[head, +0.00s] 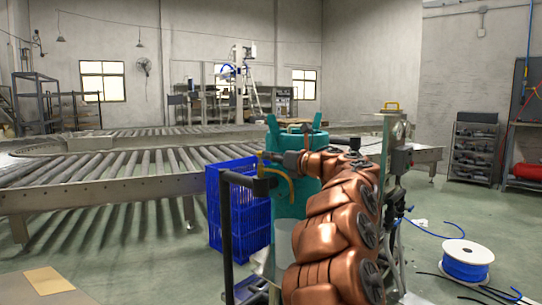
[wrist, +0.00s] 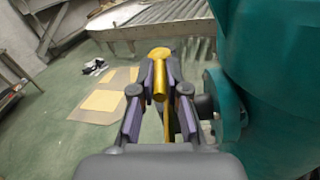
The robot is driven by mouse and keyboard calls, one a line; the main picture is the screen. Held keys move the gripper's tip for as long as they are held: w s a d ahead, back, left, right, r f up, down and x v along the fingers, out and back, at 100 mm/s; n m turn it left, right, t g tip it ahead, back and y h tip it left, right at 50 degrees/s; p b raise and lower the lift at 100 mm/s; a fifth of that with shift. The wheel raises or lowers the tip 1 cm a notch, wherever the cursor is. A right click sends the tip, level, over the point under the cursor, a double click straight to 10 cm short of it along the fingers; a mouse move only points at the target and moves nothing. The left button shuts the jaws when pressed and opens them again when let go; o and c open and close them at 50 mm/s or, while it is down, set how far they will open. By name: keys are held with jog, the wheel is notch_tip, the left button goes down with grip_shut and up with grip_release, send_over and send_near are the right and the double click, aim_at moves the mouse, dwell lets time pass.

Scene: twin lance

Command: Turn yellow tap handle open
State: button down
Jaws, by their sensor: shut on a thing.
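The yellow tap handle (wrist: 159,82) shows in the wrist view as a rounded bar between my fingers. My gripper (wrist: 160,92) is shut on it, with one purple-grey finger along each side. A thin yellow strip runs down below the bar between the fingers. A teal tank (wrist: 275,85) stands close on the right, with a round teal flange facing the gripper. In the head view my gripper (head: 268,157) is at the left side of the teal tank (head: 290,200), beside curved yellow parts. My copper arm hides much of the tank, and the handle's exact angle is unclear.
A blue crate (head: 230,210) stands behind and left of the tank, close to a dark rail (head: 226,235). Roller conveyors (head: 110,175) run across the back. A blue hose spool (head: 466,259) with loose cables lies at right. The left floor is mostly clear.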

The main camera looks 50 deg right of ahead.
dwell(0.4)
jog(key=c, duration=1.2)
grip_release()
jog(key=s, duration=1.2)
